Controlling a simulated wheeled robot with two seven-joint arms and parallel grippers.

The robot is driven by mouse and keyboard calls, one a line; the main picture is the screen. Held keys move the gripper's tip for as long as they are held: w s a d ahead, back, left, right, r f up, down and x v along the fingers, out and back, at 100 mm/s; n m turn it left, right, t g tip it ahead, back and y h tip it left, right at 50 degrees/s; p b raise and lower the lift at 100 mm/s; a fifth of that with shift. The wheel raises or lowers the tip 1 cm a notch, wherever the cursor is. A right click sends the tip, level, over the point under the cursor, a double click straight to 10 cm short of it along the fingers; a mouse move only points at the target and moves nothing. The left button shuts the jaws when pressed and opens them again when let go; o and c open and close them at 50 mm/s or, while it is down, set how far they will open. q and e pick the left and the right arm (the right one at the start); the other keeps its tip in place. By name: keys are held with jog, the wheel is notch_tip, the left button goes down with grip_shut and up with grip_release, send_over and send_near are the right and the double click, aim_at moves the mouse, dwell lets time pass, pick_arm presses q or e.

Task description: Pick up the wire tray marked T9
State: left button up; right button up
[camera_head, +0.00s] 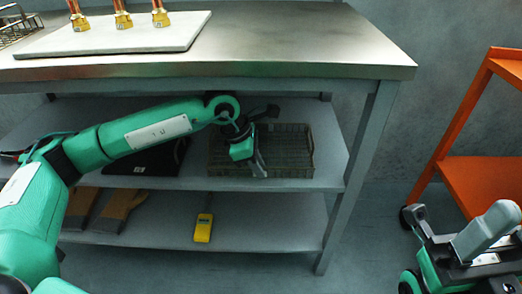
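A dark wire tray (290,152) sits on the upper shelf under the steel bench, near the shelf's right end. No T9 marking is readable on it. My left arm reaches in from the left, and my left gripper (256,160) is at the tray's left part, in front of it. It covers some of the tray's left side. I cannot tell whether its fingers touch the tray or how far apart they are. At the lower right, part of my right arm (480,240) shows, away from the shelf; its finger state is unclear.
The bench top (300,35) is above the tray, with a white board (120,38) holding several brass fittings. A black item (150,158) lies left on the same shelf. Gloves (118,208) and a yellow device (203,228) lie on the lower shelf. An orange rack (480,180) stands right.

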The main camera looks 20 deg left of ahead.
pick_arm(q)
grip_shut()
